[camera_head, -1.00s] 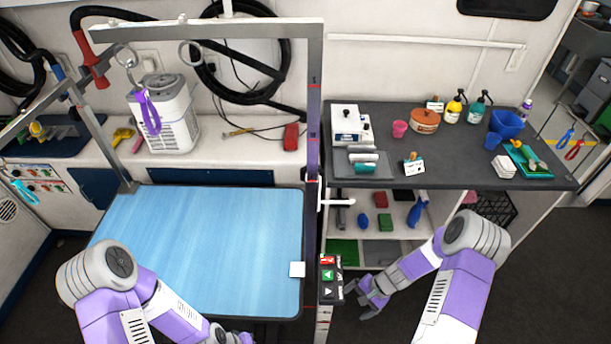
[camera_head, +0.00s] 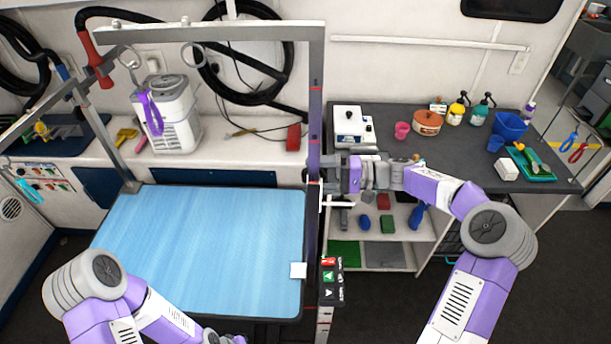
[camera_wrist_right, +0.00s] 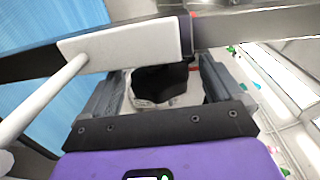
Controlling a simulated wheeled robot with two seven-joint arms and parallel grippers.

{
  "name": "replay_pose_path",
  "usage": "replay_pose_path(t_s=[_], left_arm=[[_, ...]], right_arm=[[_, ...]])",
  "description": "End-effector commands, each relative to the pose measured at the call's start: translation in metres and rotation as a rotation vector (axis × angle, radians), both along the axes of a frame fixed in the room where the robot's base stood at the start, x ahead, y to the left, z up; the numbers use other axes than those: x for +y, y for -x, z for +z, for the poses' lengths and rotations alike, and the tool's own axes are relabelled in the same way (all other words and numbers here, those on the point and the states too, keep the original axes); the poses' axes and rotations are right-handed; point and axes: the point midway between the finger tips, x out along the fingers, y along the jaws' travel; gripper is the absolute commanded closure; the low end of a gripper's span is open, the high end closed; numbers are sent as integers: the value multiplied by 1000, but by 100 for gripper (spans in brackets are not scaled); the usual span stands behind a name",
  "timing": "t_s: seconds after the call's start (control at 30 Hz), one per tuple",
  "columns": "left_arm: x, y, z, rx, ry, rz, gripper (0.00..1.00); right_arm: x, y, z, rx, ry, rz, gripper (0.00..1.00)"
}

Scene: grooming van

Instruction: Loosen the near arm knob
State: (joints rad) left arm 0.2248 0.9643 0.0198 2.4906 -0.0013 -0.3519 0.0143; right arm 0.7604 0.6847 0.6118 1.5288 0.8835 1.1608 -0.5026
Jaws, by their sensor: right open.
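The upright arm post (camera_head: 314,130) stands at the right edge of the blue grooming table (camera_head: 200,240), with a white lever (camera_head: 338,204) sticking out to the right. In the right wrist view the post (camera_wrist_right: 225,27) crosses the top, with a white block and rod (camera_wrist_right: 125,45) on it. My right gripper (camera_head: 345,172) is beside the post, above the lever. It is open; a black rounded part (camera_wrist_right: 165,82) shows between its fingers, and I cannot tell whether this is the knob. No grip on it shows. My left arm is at the lower left, its gripper out of frame.
A dark counter (camera_head: 400,125) with bottles, bowls and a white device (camera_head: 349,125) lies behind my right arm. Shelves with brushes (camera_head: 387,224) sit below it. A button box (camera_head: 331,280) is low on the post.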

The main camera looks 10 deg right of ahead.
Motion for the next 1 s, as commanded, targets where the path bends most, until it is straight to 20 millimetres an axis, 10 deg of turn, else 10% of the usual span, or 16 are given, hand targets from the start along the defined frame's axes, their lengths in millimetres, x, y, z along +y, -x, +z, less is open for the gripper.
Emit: replay_pose_path(t_s=[0.57, 0.87, 1.0], left_arm=[[0, 0, 0, 0, 0, 0, 100], [0, 0, 0, 0, 0, 0, 100], [0, 0, -2, 0, 0, 0, 100]], right_arm=[[30, -9, -3, 1, 1, -1, 8], [30, -9, -3, 2, 0, -1, 54], [30, -9, -4, 0, -8, -1, 58]])
